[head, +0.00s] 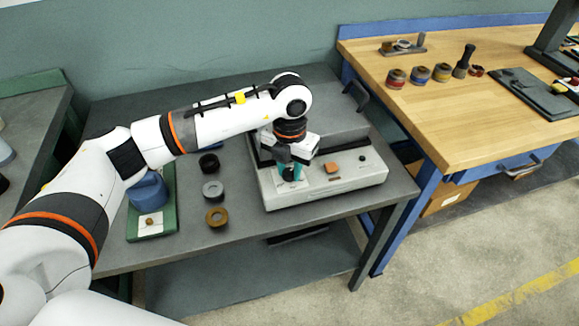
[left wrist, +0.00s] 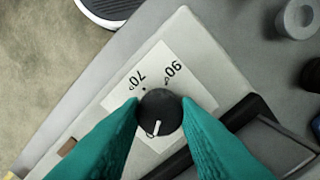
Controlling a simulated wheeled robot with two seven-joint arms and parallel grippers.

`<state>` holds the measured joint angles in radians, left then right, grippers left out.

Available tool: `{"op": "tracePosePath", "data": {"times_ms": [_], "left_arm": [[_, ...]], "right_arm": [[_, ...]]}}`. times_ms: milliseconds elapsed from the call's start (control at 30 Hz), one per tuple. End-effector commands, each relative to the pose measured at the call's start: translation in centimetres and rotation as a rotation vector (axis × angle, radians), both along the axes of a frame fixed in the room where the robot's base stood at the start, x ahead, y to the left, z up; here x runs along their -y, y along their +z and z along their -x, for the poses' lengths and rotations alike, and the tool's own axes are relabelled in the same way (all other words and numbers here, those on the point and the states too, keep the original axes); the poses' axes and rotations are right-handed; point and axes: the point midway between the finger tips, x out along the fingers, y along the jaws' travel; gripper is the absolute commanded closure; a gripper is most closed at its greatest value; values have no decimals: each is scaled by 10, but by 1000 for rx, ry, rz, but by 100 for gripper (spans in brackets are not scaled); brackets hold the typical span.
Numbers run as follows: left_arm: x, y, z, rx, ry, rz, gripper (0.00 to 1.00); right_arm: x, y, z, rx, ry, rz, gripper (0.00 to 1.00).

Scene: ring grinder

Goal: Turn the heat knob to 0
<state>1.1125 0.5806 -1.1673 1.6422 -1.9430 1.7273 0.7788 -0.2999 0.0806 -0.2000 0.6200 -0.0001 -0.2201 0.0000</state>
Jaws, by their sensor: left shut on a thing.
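The heat knob (left wrist: 160,112) is round and black, with a white pointer mark towards the bottom of the left wrist view. It sits on a white dial plate (left wrist: 181,68) where 70 and 90 are readable; my fingers and the knob cover the rest. My left gripper (head: 291,172) reaches down to the front panel of the pale grey machine (head: 320,190). Its teal fingers are shut on the knob from both sides, as the left wrist view shows (left wrist: 159,118). The knob is hidden by the gripper in the head view. My right gripper is out of view.
An orange switch (head: 332,167) and a small black knob (head: 362,157) are on the panel right of my gripper. Several rings, including a brown one (head: 216,217), lie left of the machine. A green tray (head: 166,222) holds a blue object. A wooden bench (head: 450,120) stands right.

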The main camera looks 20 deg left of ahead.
Motion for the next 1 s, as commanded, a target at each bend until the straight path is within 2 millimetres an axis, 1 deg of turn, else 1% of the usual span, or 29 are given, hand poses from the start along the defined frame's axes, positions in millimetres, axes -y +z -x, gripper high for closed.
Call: {"op": "tracePosePath", "data": {"times_ms": [33,233,267,300,367,633,733,867,1000], "left_arm": [[0,3,-2,7,3,1,94],[0,3,-2,7,2,2,94],[0,3,-2,7,2,2,66],[0,3,-2,7,2,2,60],[0,2,-2,6,2,2,50],[0,1,-1,3,0,1,49],[0,6,-1,3,0,2,49],[0,23,-1,7,-1,1,49],[0,54,-2,9,-1,3,49]], "right_arm": [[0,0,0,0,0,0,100],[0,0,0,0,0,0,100],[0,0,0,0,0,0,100],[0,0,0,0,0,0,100],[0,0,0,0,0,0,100],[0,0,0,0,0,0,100],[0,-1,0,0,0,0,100],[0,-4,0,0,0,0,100],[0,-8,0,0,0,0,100]]}}
